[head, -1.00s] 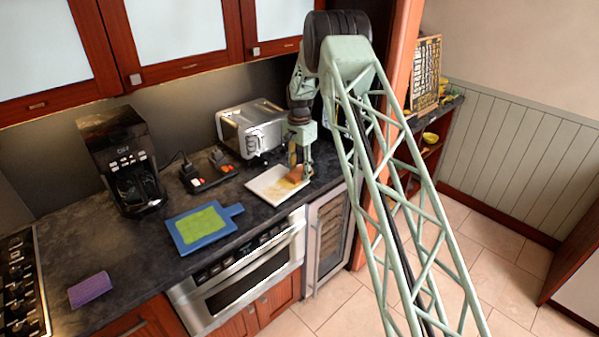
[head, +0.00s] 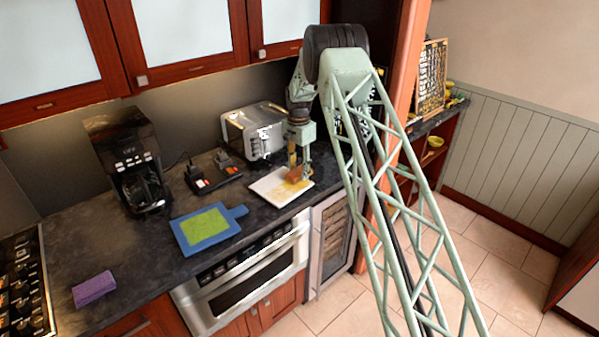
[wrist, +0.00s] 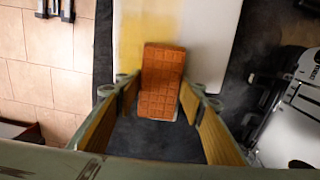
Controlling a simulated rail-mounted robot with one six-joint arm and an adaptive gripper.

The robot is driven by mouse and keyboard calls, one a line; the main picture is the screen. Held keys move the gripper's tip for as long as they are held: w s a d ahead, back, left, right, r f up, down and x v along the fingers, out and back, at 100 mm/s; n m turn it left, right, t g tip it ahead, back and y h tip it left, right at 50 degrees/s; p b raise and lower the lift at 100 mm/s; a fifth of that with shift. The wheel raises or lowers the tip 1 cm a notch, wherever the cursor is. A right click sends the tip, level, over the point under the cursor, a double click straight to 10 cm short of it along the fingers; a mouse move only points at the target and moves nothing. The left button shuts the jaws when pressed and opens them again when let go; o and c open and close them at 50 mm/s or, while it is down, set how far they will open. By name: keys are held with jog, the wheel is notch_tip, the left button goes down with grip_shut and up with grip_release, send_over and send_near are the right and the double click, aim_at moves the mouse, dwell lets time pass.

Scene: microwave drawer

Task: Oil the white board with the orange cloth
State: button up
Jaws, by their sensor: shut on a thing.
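The white board (head: 268,189) lies on the dark counter in front of the toaster. In the wrist view the white board (wrist: 205,35) has a yellow oily band along its left part. My gripper (head: 299,174) is over the board's right part. It is shut on the orange cloth (wrist: 162,82), a folded block with a grid texture, held between the two fingers. In the wrist view the cloth lies over the end of the yellow band; whether it presses on the board is hard to tell.
A blue board with a green cloth (head: 205,224) lies left of the white board. A purple cloth (head: 93,288) is near the stove (head: 22,285). A coffee maker (head: 128,165), a dark tray with small items (head: 212,172) and a toaster (head: 256,130) stand behind.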

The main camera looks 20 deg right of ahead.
aim_at(291, 176)
jog(key=shift+a, duration=0.15)
jog(key=shift+s+a, duration=0.5)
jog(key=shift+a, duration=0.35)
jog(key=shift+a, duration=0.1)
jog(key=shift+s+a+b, duration=0.25)
jog(key=shift+s+a, duration=0.05)
jog(key=shift+a, duration=0.2)
jog(key=shift+s+a+b, duration=0.25)
jog(key=shift+a, duration=0.2)
jog(key=shift+s+a, duration=0.1)
jog(key=shift+a, duration=0.05)
jog(key=shift+s+a+b, duration=0.3)
jog(key=shift+s+a, duration=0.15)
jog(key=shift+a, duration=0.4)
jog(key=shift+s+a, duration=0.1)
jog(key=shift+a, duration=0.05)
jog(key=shift+s+a, duration=0.45)
jog(key=shift+a, duration=0.4)
jog(key=shift+a, duration=0.15)
